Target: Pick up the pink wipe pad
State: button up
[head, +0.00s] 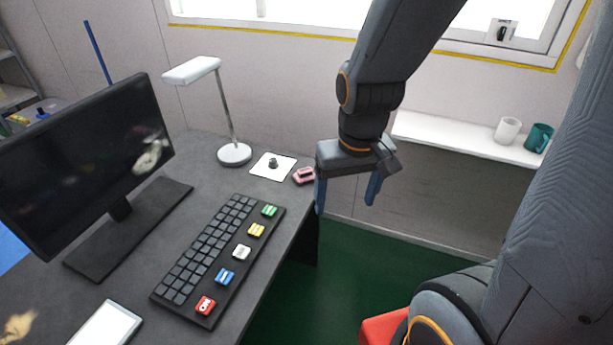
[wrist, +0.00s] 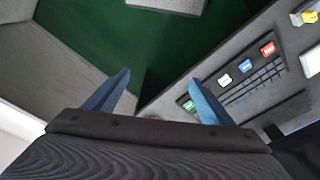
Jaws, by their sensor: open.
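The pink wipe pad (head: 304,176) lies on the dark desk near its far right edge, beside a white square card (head: 273,166). My gripper (head: 346,200) is open and empty, with blue fingers pointing down. In the head view it is just right of the pad, past the desk edge, and its left finger shows close to the pad. The wrist view also shows the open fingers (wrist: 160,95) over the green floor and the desk edge.
A keyboard with coloured keys (head: 208,256) lies along the desk's right side. A lamp (head: 234,153) and a monitor (head: 85,160) stand on the desk. A white sill (head: 460,138) holds a white mug (head: 507,130) and a teal mug (head: 538,138). Green floor (head: 340,275) is open beside the desk.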

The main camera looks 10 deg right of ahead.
aim_at(304, 175)
jog(key=z, duration=0.05)
jog(key=k, duration=0.4)
jog(key=z, duration=1.45)
jog(key=i, duration=1.45)
jog(key=u, duration=1.2)
jog(key=i, duration=0.35)
jog(key=u, duration=0.45)
